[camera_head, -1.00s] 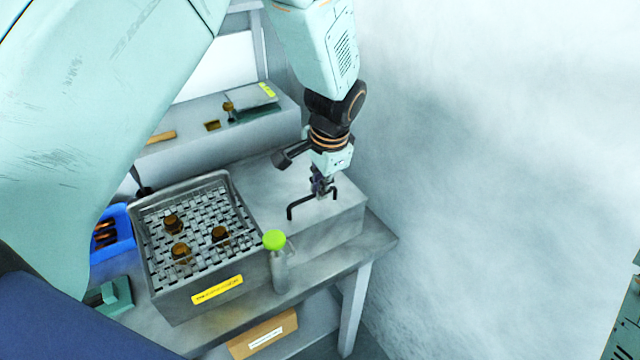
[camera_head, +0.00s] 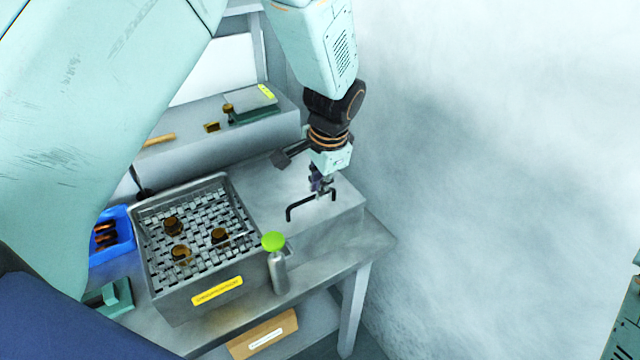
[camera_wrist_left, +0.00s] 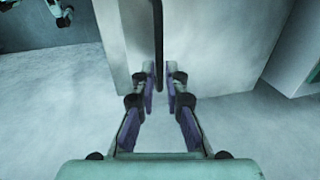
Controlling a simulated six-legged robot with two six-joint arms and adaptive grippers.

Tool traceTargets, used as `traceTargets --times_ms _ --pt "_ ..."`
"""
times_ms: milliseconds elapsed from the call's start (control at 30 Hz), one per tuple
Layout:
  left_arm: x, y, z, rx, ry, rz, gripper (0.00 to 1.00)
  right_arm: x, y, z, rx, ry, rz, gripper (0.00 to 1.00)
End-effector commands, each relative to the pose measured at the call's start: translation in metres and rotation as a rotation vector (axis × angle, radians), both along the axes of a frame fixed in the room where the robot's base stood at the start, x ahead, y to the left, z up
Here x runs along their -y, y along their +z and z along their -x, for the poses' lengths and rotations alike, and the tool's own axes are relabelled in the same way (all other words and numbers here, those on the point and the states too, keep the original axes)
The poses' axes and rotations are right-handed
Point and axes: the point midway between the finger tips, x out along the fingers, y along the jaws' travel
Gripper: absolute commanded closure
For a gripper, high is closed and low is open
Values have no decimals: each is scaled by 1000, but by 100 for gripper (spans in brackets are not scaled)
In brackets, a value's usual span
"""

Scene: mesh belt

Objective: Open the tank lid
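The tank lid (camera_head: 268,204) is the flat grey top of a metal box at the right of the bench, beside the mesh basket. A black bar handle (camera_head: 301,207) stands on it. My left gripper (camera_head: 320,190) points down at the far right part of this handle. In the left wrist view, the handle (camera_wrist_left: 158,42) runs in between the two purple-padded fingers (camera_wrist_left: 160,92). The fingers are apart, with a narrow gap on each side of the bar. The lid appears flat on the box. My right gripper is not in view.
A mesh-floored tray (camera_head: 204,283) holding several brown pieces is left of the lid. A green-capped bottle (camera_head: 279,272) stands close in front. A blue bin (camera_head: 122,228) is at the left. A grey ledge (camera_head: 200,158) is behind. Right of the bench is open floor.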

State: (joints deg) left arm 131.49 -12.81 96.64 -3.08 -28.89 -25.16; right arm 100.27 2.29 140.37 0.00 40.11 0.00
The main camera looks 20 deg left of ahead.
Motion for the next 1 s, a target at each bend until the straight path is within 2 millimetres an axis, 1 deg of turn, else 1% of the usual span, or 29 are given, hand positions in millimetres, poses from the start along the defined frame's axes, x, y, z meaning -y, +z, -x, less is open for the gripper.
traceTargets --times_ms 33,200,467,533,633,800,900,1000 --pt "0 -1 0 0 0 0 81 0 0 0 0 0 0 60" --pt "0 -1 0 0 0 0 68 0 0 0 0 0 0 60" --pt "0 0 0 0 0 0 68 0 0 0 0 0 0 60" --pt "1 4 0 1 0 0 68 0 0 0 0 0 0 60" --pt "2 15 0 4 -1 -1 68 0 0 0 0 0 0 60" --pt "7 44 4 4 1 0 68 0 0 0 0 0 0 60" --pt "9 57 6 2 0 -1 68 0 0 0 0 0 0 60" --pt "10 67 7 2 1 0 68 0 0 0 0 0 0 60"
